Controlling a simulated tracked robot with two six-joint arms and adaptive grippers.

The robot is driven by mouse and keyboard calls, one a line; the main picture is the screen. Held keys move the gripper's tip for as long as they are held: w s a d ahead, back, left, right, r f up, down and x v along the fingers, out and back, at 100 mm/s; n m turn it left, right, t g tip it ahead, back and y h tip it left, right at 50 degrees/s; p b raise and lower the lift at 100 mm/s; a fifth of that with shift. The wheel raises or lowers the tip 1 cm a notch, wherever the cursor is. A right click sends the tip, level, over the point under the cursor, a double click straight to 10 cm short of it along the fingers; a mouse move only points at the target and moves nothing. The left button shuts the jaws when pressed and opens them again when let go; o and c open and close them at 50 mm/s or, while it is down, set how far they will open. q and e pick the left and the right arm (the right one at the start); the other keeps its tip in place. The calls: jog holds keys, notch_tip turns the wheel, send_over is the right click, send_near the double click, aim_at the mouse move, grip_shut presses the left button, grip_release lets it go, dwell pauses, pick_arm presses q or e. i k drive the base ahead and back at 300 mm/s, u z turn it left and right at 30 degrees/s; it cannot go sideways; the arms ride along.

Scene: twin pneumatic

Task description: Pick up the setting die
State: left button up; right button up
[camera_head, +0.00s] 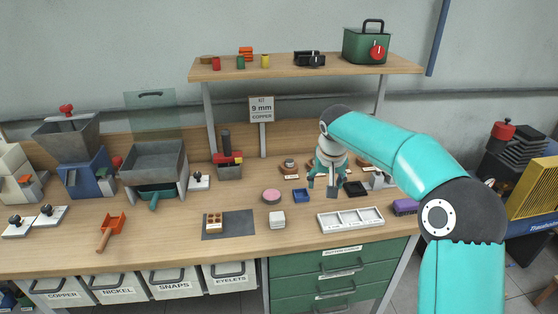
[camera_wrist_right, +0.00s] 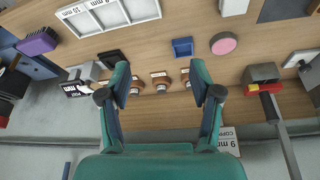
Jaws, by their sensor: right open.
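My right gripper (camera_head: 326,184) is open and empty above the back right of the bench. In the right wrist view its two fingers (camera_wrist_right: 162,84) are spread apart. Several small pieces with brown bases and metal tops stand in a row there. One (camera_wrist_right: 160,78) shows between the fingers, another (camera_wrist_right: 185,76) is close to one finger, and a third is partly hidden by the other finger. One more brown-based piece (camera_head: 289,167) shows left of the gripper in the head view. I cannot tell which piece is the setting die. My left gripper is not in view.
A blue tray (camera_head: 300,195), a pink disc (camera_head: 271,196) and a white compartment tray (camera_head: 350,219) lie in front. A black tray (camera_head: 355,188) is right of the gripper. A red-and-black press (camera_head: 229,160) stands left. A 9 mm copper sign (camera_head: 262,110) and a shelf (camera_head: 300,68) are behind.

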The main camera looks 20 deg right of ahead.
aim_at(289, 162)
jog(key=i, duration=0.85)
jog(key=z, duration=0.05)
